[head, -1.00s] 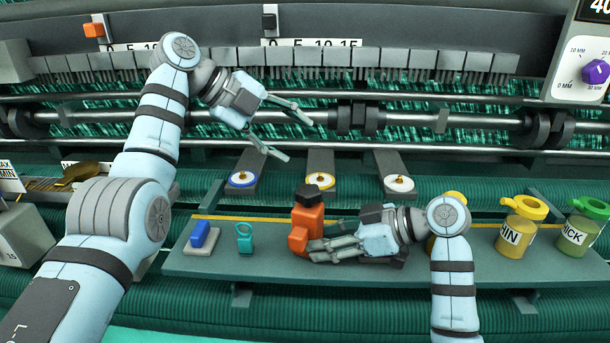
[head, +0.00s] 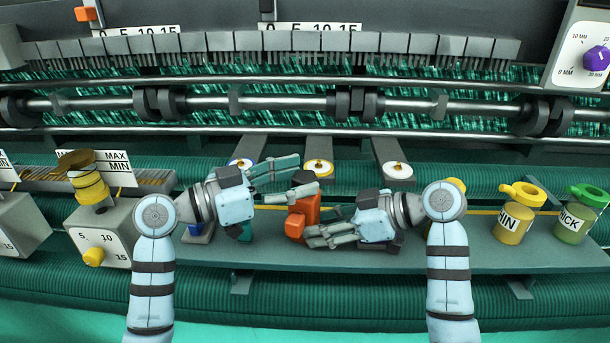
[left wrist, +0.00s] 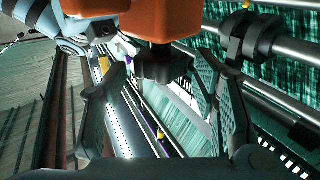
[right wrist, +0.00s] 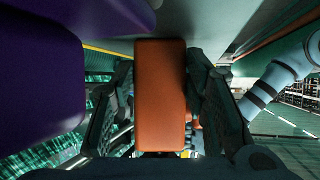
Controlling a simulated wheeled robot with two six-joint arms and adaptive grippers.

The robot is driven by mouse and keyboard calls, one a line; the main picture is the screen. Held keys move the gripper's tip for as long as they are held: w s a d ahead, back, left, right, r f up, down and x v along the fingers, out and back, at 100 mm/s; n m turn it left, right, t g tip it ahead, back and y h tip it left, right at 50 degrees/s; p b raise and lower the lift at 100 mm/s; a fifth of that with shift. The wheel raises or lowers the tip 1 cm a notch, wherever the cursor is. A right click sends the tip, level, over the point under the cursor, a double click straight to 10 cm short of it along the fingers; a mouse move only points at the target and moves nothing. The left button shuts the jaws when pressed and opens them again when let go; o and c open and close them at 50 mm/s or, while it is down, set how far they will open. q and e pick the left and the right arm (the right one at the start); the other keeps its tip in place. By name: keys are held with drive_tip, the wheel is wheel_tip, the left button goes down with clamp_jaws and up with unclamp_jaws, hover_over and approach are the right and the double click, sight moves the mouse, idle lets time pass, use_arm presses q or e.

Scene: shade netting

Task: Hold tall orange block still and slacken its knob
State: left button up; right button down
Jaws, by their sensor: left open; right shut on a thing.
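The tall orange block (head: 306,212) stands on the grey-green shelf, with its black knob (head: 304,178) on top. My right gripper (head: 312,237) is shut on the lower part of the block from the right. The right wrist view shows the block (right wrist: 160,100) between both fingers. My left gripper (head: 305,174) is open at knob height, coming from the left. In the left wrist view the dark knob (left wrist: 160,66) lies between the spread fingers, with a gap on each side. My left gripper partly hides the knob in the head view.
My left arm largely covers a small blue block (head: 200,232) and a teal piece (head: 245,232). A yellow jar (head: 512,218) and a green-lidded jar (head: 578,220) stand right. A grey dial box (head: 105,228) stands left. Discs on arms (head: 318,167) lie behind.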

use_arm(q)
drive_tip(key=shift+x, duration=1.1)
drive_tip(key=shift+c, duration=0.4)
drive_tip(key=c, duration=1.1)
drive_tip(key=n+t+y, duration=0.2)
drive_tip(key=t, duration=0.1)
drive_tip(key=shift+s, duration=0.15)
drive_tip(key=shift+n+t+y, duration=1.2)
drive_tip(key=shift+n+t, duration=0.1)
drive_tip(key=o, duration=1.2)
